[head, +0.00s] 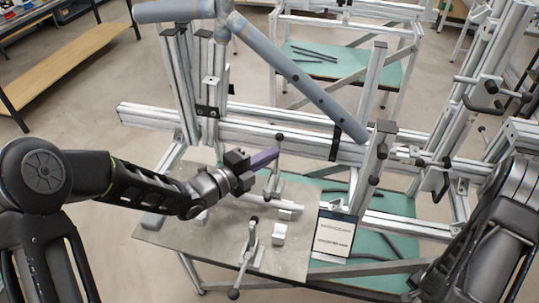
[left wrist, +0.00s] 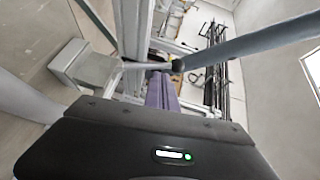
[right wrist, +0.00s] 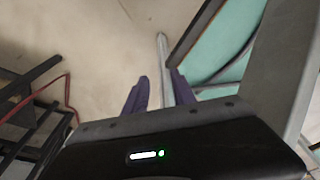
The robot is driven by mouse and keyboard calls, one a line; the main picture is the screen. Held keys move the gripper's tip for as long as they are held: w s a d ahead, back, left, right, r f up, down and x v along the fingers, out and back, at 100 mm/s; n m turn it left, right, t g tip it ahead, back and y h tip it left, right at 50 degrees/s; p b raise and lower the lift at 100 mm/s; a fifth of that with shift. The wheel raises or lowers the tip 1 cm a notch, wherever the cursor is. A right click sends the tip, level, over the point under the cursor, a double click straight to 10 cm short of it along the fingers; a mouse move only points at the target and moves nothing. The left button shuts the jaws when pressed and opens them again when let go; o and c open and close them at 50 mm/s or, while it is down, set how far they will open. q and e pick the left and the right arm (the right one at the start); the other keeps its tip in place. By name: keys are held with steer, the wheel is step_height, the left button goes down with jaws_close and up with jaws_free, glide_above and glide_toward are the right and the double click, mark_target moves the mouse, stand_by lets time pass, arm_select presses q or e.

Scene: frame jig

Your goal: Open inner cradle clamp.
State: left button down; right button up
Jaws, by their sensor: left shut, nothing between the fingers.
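A toggle clamp with an upright lever and black ball tip (head: 279,137) stands on the grey plate (head: 190,240). A second clamp (head: 248,245) nearer the front has its lever lying low, its black ball toward the front edge. The pictures do not label which is the inner cradle clamp. My left gripper (head: 266,158) is shut and empty, its purple fingers beside the upright lever. In the left wrist view the shut fingers (left wrist: 161,90) are just below the black ball (left wrist: 178,65); contact is unclear. My right gripper (right wrist: 158,88) is open and empty, over floor.
Aluminium frame rails (head: 300,138) run behind the plate, with a blue-grey tube frame (head: 300,78) above. A dark-edged panel with a label (head: 334,236) stands right of the clamps. More clamps (head: 435,175) are on the right-hand posts.

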steer(key=a+f+n+y, duration=0.1)
steer(key=a+f+y, duration=0.1)
steer(key=a, duration=0.9)
steer(key=a+f+n+y, duration=0.1)
steer(key=a+f+n, duration=0.1)
steer(key=a, duration=1)
arm_select(q)
steer(key=shift+s, duration=0.1)
arm_select(e)
steer(key=s+a+r+n+y, duration=0.1)
steer(key=a+r+n, duration=0.1)
steer(key=a+n, duration=0.2)
steer(key=s+a+r+n+y, duration=0.1)
steer(key=a+r+n, duration=0.2)
steer(key=a, duration=0.8)
steer(key=shift+r+n+g+y, duration=0.15)
steer(key=shift+n+g+y, duration=0.2)
steer(key=shift+n, duration=0.25)
arm_select(q)
steer(key=shift+w+b, duration=0.25)
steer(key=shift+b, duration=0.45)
arm_select(e)
steer(key=shift+a+f, duration=0.1)
steer(key=shift+f, duration=0.6)
steer(key=shift+f, duration=0.2)
